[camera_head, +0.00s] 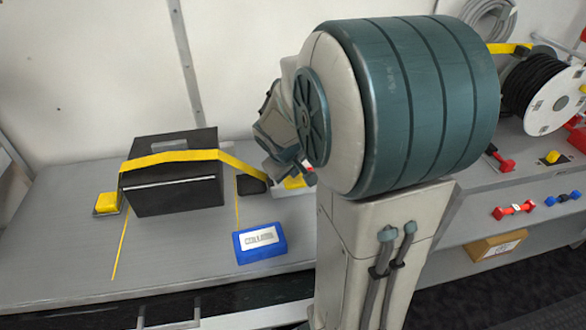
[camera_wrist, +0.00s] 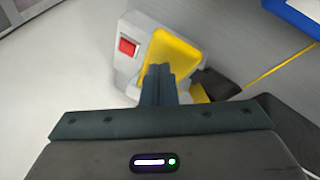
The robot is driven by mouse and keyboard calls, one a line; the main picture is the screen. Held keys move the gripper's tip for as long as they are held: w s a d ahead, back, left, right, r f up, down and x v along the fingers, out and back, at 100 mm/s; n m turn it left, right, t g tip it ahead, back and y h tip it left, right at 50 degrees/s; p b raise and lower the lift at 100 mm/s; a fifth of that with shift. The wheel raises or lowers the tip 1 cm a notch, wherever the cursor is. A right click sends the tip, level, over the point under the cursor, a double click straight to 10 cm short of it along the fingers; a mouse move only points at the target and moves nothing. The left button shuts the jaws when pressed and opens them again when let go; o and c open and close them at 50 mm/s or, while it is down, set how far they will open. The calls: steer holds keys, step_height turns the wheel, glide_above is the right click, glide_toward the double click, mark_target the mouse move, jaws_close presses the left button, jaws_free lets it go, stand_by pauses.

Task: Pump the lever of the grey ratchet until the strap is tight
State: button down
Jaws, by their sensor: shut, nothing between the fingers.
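The grey ratchet (camera_wrist: 127,67) shows in the wrist view with a red square on it and a yellow plate (camera_wrist: 178,45) that looks like its lever. In the head view only a small yellow part (camera_head: 294,182) of it shows beside my arm. My gripper (camera_wrist: 157,72) is shut and empty. Its fingertips overlap the lower part of the yellow plate in the wrist view; I cannot tell whether they touch it. The yellow strap (camera_head: 185,156) runs over a black case (camera_head: 170,192) and down to the right towards the ratchet.
A yellow block (camera_head: 106,202) sits left of the case on the grey bench (camera_head: 60,260). A blue box (camera_head: 260,243) lies in front of the ratchet. A black piece (camera_head: 251,185) lies just right of the case. A hose reel (camera_head: 540,90) stands at the right.

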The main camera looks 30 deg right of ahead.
steer(key=shift+s+f+b, duration=0.2)
steer(key=shift+f+b, duration=0.35)
stand_by(0.4)
steer(key=shift+r, duration=0.1)
stand_by(0.5)
steer(key=shift+w+d+r+p, duration=0.1)
steer(key=shift+w+r+p, duration=0.2)
steer(key=shift+r+p, duration=0.45)
steer(key=shift+w+d+r+p, duration=0.1)
steer(key=shift+w+r+p, duration=0.2)
steer(key=shift+r+p, duration=0.5)
steer(key=shift+w+r+p, duration=0.3)
steer(key=shift+r+p, duration=0.25)
steer(key=shift+r, duration=0.35)
steer(key=r+p, duration=0.1)
steer(key=w+r+p, duration=0.1)
steer(key=r, duration=0.1)
steer(key=r+p, duration=0.1)
steer(key=p, duration=0.1)
steer(key=shift+w+d+r, duration=0.25)
steer(key=shift+w+r, duration=0.1)
stand_by(1.2)
